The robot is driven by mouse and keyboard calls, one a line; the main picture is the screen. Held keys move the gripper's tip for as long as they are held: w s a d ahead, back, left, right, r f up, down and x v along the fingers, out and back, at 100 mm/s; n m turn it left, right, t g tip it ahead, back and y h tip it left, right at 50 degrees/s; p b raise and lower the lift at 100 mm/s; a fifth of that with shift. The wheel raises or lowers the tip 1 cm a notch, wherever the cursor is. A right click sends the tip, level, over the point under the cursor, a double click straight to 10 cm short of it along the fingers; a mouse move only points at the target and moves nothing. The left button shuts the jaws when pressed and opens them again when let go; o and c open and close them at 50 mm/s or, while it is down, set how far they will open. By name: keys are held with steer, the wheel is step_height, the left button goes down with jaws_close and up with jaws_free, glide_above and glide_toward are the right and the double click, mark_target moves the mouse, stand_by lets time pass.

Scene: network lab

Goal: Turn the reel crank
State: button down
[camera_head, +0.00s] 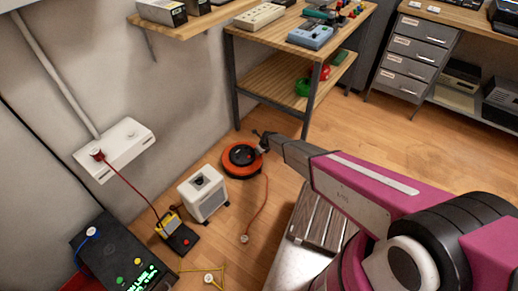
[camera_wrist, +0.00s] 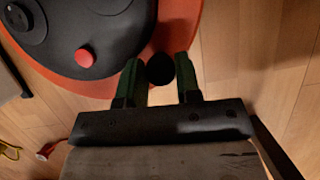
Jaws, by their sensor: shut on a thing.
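The cable reel (camera_head: 241,160) is an orange disc with a black hub, lying on the wooden floor beside a small white box. In the wrist view its black hub (camera_wrist: 85,35) and orange rim (camera_wrist: 176,30) fill the upper left, with a red button on the hub. The crank knob (camera_wrist: 160,69) is a dark round piece at the reel's edge. My gripper (camera_wrist: 162,72) has its green fingers on either side of the knob and is shut on it. In the head view my gripper (camera_head: 264,142) reaches the reel's right side.
A white box (camera_head: 203,193) stands close to the reel's left. An orange cord (camera_head: 262,208) runs along the floor to a plug. A workbench (camera_head: 306,108) stands behind, and a slatted crate (camera_head: 322,215) lies under my arm.

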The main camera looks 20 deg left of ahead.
steer(key=shift+s+d, duration=0.2)
steer(key=shift+s, duration=0.2)
steer(key=shift+s+d, duration=0.3)
steer(key=shift+s, duration=0.5)
steer(key=shift+s+d, duration=0.1)
steer(key=shift+s, duration=1.15)
steer(key=c, duration=1.1)
jaws_free()
steer(key=shift+r, duration=0.1)
